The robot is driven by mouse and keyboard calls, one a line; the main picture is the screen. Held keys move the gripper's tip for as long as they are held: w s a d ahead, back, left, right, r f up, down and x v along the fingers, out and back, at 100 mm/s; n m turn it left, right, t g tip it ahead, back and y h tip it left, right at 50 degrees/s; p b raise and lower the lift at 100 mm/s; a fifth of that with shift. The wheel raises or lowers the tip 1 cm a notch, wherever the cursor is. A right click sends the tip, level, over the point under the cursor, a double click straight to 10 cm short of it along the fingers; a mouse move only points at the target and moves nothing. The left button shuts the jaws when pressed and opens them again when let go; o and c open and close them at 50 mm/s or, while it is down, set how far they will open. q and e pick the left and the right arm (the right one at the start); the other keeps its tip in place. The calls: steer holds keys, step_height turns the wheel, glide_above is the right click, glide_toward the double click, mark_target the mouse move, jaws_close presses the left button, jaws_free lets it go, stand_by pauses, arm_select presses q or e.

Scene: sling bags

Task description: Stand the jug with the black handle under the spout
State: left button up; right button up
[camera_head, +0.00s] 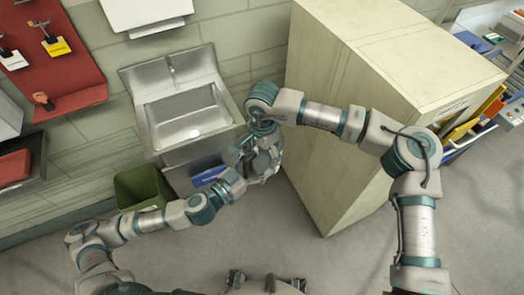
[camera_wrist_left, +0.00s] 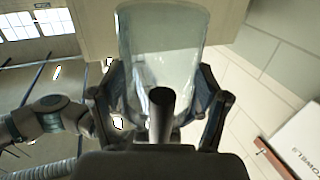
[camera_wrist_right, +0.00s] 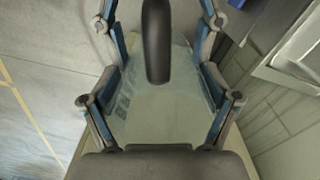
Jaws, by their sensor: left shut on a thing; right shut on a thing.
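A clear jug (camera_wrist_left: 165,45) is between both grippers, in front of the steel sink. In the left wrist view its black handle (camera_wrist_left: 160,108) points toward the camera, between the fingers of my left gripper (camera_wrist_left: 160,88). The jug also fills the right wrist view (camera_wrist_right: 165,105), with the dark handle (camera_wrist_right: 157,40) at the top. The fingers of my right gripper (camera_wrist_right: 160,75) lie along both sides of it. Both grippers are shut on the jug. In the head view the wrists hide most of it. The spout (camera_head: 172,70) is at the back of the sink (camera_head: 190,115), left of the grippers.
A tall cream cabinet (camera_head: 350,110) stands close on the right of my grippers. A green bin (camera_head: 142,187) and a blue box (camera_head: 208,175) are below the sink. A red tool board (camera_head: 50,60) hangs at left. The floor in front is clear.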

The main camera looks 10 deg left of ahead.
arm_select(q)
steer(key=o, duration=1.3)
steer(key=shift+s+d+r, duration=0.25)
steer(key=shift+d+r, duration=0.05)
steer(key=shift+r, duration=0.1)
steer(key=shift+w+a, duration=0.1)
steer(key=shift+a, duration=0.05)
